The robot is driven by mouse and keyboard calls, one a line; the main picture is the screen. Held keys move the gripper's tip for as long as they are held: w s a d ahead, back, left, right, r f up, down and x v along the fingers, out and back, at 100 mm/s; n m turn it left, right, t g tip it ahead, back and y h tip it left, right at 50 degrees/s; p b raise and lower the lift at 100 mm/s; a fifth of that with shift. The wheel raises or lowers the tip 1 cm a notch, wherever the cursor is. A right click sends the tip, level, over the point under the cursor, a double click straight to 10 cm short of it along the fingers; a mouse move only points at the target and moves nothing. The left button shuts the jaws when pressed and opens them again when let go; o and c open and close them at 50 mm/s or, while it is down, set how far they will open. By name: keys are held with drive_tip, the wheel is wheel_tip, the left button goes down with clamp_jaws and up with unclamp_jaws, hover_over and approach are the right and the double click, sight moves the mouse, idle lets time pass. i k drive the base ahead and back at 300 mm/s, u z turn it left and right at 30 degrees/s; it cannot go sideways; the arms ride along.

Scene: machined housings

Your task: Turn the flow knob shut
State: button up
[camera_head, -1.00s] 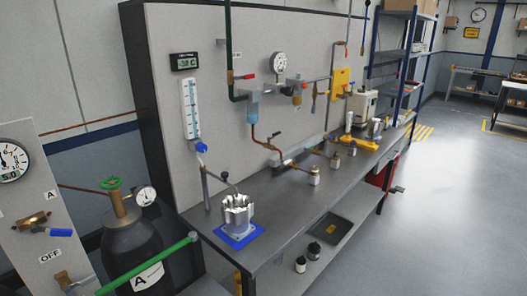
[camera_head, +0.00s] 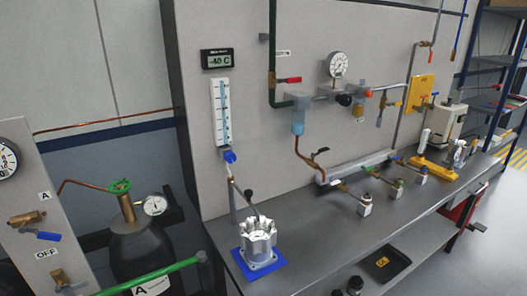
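The flow meter (camera_head: 222,112) is a clear vertical tube with a blue scale on a white plate, mounted on the grey wall panel. A blue round knob (camera_head: 230,156) sits at its lower end and appears to be the flow knob. A pipe runs down from it toward the bench. I cannot tell from its look how far the knob is turned. My gripper does not show in this view, and nothing touches the knob.
A gas cylinder (camera_head: 140,245) and a green bar (camera_head: 150,277) are at lower left.

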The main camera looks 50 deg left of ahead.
sight(229, 157)
drive_tip(key=u, duration=0.45)
drive_tip(key=i, duration=1.15)
drive_tip(key=u, duration=1.6)
drive_tip(key=i, duration=0.6)
drive_tip(key=u, duration=0.6)
